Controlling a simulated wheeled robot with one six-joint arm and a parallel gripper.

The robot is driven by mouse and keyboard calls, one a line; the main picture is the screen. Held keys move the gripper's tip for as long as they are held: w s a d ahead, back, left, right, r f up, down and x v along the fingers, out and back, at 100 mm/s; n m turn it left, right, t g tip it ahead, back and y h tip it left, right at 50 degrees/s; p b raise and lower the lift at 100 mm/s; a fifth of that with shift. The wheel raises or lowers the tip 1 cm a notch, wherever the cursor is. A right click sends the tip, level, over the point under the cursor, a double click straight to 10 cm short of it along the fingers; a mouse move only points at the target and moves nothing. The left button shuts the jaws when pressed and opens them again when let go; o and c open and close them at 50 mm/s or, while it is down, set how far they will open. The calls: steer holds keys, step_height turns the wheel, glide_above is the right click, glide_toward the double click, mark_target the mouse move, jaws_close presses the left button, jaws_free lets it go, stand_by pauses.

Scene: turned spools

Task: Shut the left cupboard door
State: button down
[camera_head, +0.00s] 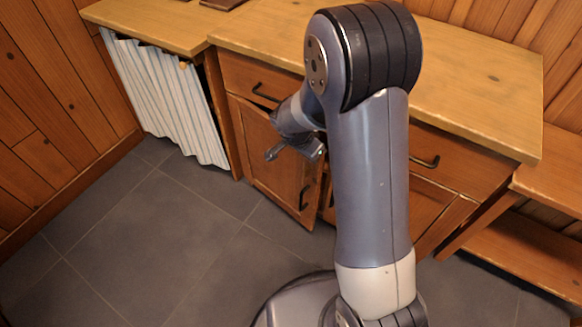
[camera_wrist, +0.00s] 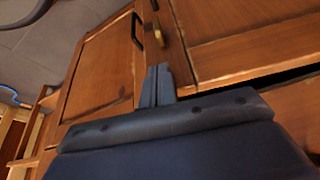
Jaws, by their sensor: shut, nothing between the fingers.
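The left cupboard door (camera_head: 272,165) is wooden with a dark handle (camera_head: 304,197) near its free edge. It stands slightly ajar, its free edge out from the cabinet front. In the wrist view, which is tipped with the floor at the top, this door (camera_wrist: 235,35) seems to be the panel at right, with a dark gap along its edge by the drawer. My gripper (camera_head: 273,153) is shut and empty, in front of the door's upper part in the head view. Its fingertips (camera_wrist: 158,75) show together in the wrist view. Whether they touch the door I cannot tell.
The right door (camera_head: 425,205) is partly hidden by my arm; it seems to be the left panel in the wrist view (camera_wrist: 98,70). Drawers with dark handles (camera_head: 425,162) sit above the doors. A striped curtain (camera_head: 165,95) hangs to the left. The grey floor (camera_head: 170,235) in front is clear.

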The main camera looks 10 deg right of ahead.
steer(key=shift+w+d, duration=1.05)
steer(key=shift+d, duration=0.25)
